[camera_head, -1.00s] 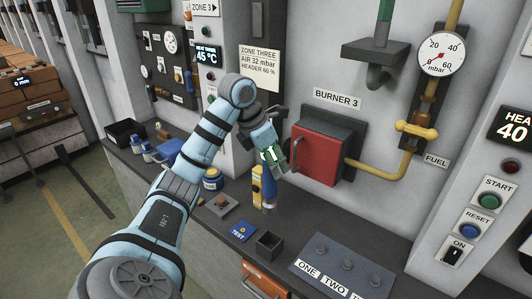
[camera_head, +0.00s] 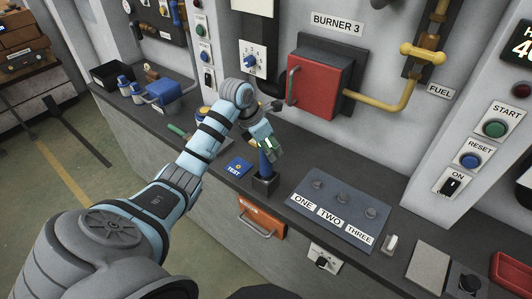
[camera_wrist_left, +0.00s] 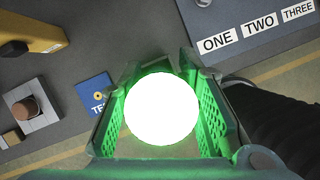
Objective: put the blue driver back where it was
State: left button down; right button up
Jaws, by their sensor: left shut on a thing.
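The blue driver (camera_head: 265,164) stands roughly upright, its lower end at the mouth of the small dark square holder (camera_head: 265,187) on the counter. I cannot tell how deep it sits inside. My left gripper (camera_head: 264,147) is shut on the driver's upper part, above the holder. In the left wrist view a glaring white disc (camera_wrist_left: 161,108) fills the space between the green-lit fingers and hides the driver's detail. My right gripper is not in view.
A blue TEST tag (camera_head: 238,167) lies left of the holder. The ONE, TWO, THREE panel (camera_head: 342,207) is on the right. The red burner box (camera_head: 318,78) juts from the wall behind. A yellow tool (camera_wrist_left: 35,25) shows in the wrist view.

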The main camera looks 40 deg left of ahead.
pick_arm(q)
jog(key=shift+f, duration=0.25)
jog(key=c, duration=1.2)
grip_release()
jog(key=shift+r, duration=0.15)
jog(key=v, duration=1.2)
